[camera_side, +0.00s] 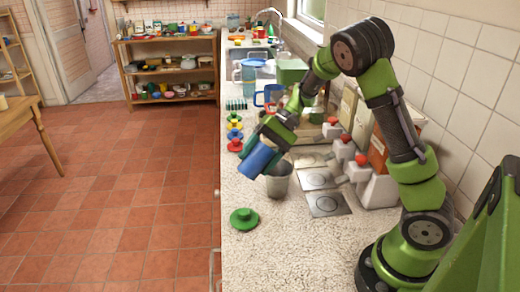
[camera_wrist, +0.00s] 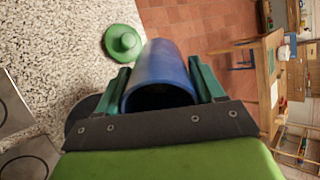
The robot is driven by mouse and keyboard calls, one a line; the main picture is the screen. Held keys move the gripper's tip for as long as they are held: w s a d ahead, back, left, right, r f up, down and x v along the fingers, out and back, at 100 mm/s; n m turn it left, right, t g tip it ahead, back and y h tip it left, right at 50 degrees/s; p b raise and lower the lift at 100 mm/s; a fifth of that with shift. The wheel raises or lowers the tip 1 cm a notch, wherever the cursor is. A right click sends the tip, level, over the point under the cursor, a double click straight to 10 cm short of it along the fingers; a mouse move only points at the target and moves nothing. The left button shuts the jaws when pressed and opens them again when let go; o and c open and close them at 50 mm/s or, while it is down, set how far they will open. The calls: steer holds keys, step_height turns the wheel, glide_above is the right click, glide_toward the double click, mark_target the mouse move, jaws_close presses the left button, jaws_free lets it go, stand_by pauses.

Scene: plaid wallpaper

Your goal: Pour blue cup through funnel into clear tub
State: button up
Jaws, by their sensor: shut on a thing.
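My gripper (camera_side: 272,146) is shut on the blue cup (camera_side: 258,160), which is tilted well over. In the wrist view, the blue cup (camera_wrist: 162,70) lies between both fingers, with its dark opening towards the camera. Just below and to the right of the cup in the side view stands a greyish tub (camera_side: 279,184); I cannot tell whether it is clear or holds anything. Part of a dark round shape, perhaps its rim, shows behind the left finger in the wrist view. A green funnel-like piece with a raised middle (camera_side: 243,218) lies on the counter (camera_side: 290,255); it also shows in the wrist view (camera_wrist: 124,42).
Several coloured pieces (camera_side: 235,134) line the counter's left edge. A blue mug (camera_side: 270,94) and jugs stand farther back. Dispensers with red tops (camera_side: 362,160) and flat plates (camera_side: 325,203) are on the right by the wall. The counter's near part is clear.

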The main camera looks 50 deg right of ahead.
mark_target(254, 152)
steer(key=shift+r+y, duration=0.25)
steer(key=shift+y, duration=0.35)
steer(key=shift+f+t+y, duration=0.3)
steer(key=shift+f+y, duration=0.05)
steer(key=shift+y, duration=0.35)
steer(key=shift+d, duration=0.1)
steer(key=shift+d+r+t+y, duration=0.1)
steer(key=shift+r+t+y, duration=0.2)
steer(key=shift+y, duration=0.7)
steer(key=shift+s+d+r+y, duration=0.2)
steer(key=shift+d+r+y, duration=0.1)
steer(key=shift+d+y, duration=0.45)
steer(key=shift+s+d+r+t+y, duration=0.15)
steer(key=shift+r+t+y, duration=0.15)
steer(key=shift+y, duration=0.5)
steer(key=shift+w+d+r+t+y, duration=0.1)
steer(key=shift+d+r+t+y, duration=0.15)
steer(key=shift+y, duration=0.5)
steer(key=shift+s+d+r+t+y, duration=0.1)
steer(key=shift+r+t+y, duration=0.15)
steer(key=shift+r+y, duration=0.7)
steer(key=shift+r, duration=0.55)
